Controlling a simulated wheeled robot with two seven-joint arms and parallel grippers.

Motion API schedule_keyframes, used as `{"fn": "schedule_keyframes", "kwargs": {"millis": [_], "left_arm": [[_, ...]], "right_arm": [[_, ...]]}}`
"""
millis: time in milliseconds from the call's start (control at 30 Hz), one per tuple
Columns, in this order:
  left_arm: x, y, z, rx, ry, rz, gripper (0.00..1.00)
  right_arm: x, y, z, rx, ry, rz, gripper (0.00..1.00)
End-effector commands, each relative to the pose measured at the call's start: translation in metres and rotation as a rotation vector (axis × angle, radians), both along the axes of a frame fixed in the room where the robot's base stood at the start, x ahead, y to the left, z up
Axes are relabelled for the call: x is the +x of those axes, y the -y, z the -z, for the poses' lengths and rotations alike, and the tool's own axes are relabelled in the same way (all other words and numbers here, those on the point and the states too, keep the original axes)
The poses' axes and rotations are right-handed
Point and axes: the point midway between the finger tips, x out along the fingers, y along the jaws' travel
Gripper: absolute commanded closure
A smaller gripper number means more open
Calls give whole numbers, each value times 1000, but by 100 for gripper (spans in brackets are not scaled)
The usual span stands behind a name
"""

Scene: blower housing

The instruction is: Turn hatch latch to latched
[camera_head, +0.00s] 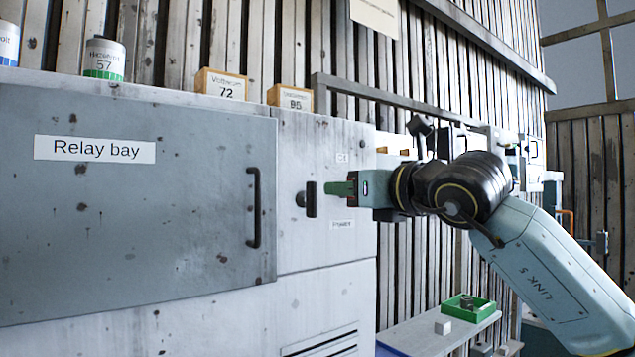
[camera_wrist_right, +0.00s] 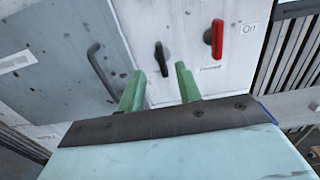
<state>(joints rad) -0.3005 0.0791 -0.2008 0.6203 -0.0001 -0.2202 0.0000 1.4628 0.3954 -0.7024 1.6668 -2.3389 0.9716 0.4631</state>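The black hatch latch (camera_head: 311,198) sits on the pale cabinet panel, right of the grey "Relay bay" door (camera_head: 150,215); its lever stands roughly upright. It also shows in the right wrist view (camera_wrist_right: 161,58), just beyond my fingertips. My right gripper (camera_head: 330,188) reaches in from the right, close to the latch. In the wrist view its two green fingers (camera_wrist_right: 160,78) are apart with nothing between them, and the latch lies ahead of the gap. I see no contact with the latch. My left gripper is not in view.
A red switch handle (camera_wrist_right: 217,38) with an "On" label is right of the latch; my gripper hides it in the head view. The door's bar handle (camera_head: 255,208) is to the left. Small labelled boxes (camera_head: 221,85) stand on top. A green tray (camera_head: 467,307) rests lower right.

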Motion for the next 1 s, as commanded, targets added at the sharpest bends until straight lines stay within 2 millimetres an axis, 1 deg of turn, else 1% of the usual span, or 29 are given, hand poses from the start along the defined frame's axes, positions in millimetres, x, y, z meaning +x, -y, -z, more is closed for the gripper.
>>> {"fn": "schedule_keyframes", "kwargs": {"millis": [33, 200, 400, 600, 867, 1000], "left_arm": [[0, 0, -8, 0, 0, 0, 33], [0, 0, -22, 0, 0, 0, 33], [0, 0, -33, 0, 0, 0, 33], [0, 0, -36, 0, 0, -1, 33], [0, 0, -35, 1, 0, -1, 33], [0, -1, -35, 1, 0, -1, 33]], "right_arm": [[9, -8, -3, 0, -4, -1, 65], [38, -29, -4, 0, -3, -2, 65], [60, -44, -2, 0, -1, -1, 65], [68, -50, -1, 0, 0, -1, 65], [69, -50, 0, 1, 1, -1, 65], [69, -50, 0, 1, 0, -1, 82]]}}
